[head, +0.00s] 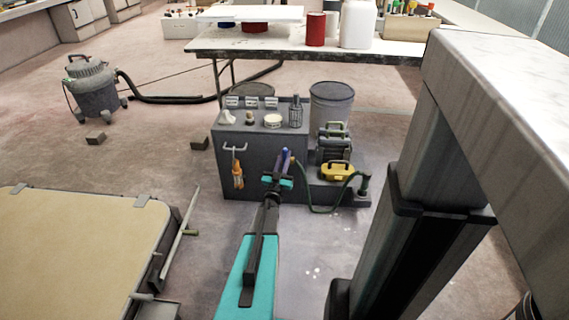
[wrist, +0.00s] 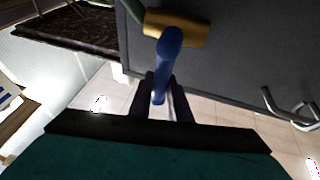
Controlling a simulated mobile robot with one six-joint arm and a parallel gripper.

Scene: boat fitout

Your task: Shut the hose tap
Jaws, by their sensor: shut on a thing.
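The hose tap shows in the wrist view as a brass body (wrist: 192,29) with a blue lever (wrist: 169,52) that reaches from it towards my gripper. My gripper (wrist: 165,98) is shut on the free end of the blue lever, one dark finger on each side. In the head view my gripper (head: 278,178) is at the right part of the grey cabinet's front, and the blue lever (head: 286,156) sticks up just beyond it. The tap's brass body is hidden there by my arm. A green hose (head: 316,209) loops on the right of the tap.
The grey cabinet (head: 260,168) carries small items on top and an orange tool (head: 238,175) hanging from a hook. A yellow case (head: 337,172) sits on the low step to the right. A tan-topped platform (head: 75,255) lies at the left. Floor between is mostly clear.

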